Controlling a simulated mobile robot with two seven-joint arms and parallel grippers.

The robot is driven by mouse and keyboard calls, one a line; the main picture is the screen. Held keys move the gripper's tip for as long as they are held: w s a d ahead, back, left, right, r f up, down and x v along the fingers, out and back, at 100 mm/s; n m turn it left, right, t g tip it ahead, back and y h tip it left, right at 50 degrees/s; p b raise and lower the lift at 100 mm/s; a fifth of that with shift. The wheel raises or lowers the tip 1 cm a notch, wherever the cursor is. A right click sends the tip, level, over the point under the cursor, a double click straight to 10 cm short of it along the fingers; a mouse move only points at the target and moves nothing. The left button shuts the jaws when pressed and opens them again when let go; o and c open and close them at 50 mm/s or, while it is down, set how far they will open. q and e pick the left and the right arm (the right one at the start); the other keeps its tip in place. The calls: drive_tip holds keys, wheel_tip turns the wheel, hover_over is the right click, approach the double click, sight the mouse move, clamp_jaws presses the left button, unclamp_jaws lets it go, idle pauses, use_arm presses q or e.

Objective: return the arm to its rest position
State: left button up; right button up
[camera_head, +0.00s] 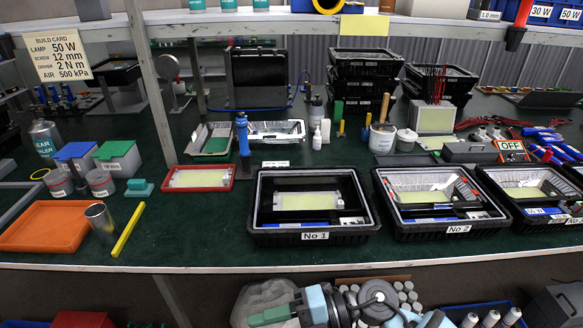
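Pale blue and grey arm links of mine (372,304) show at the bottom centre, below the bench's front edge. They are folded close to my body and apart from the bench top. I cannot tell from this view which arm they belong to. No fingertips of either gripper can be made out, so neither gripper is in view. Nothing is seen held.
The dark green bench (200,247) carries black housings No 1 (316,238) and No 2 (460,228), with more at right. An orange tray (45,226), yellow bar (128,230), red tray (228,184) and blue driver (243,135) stand left. The front strip is mostly clear.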

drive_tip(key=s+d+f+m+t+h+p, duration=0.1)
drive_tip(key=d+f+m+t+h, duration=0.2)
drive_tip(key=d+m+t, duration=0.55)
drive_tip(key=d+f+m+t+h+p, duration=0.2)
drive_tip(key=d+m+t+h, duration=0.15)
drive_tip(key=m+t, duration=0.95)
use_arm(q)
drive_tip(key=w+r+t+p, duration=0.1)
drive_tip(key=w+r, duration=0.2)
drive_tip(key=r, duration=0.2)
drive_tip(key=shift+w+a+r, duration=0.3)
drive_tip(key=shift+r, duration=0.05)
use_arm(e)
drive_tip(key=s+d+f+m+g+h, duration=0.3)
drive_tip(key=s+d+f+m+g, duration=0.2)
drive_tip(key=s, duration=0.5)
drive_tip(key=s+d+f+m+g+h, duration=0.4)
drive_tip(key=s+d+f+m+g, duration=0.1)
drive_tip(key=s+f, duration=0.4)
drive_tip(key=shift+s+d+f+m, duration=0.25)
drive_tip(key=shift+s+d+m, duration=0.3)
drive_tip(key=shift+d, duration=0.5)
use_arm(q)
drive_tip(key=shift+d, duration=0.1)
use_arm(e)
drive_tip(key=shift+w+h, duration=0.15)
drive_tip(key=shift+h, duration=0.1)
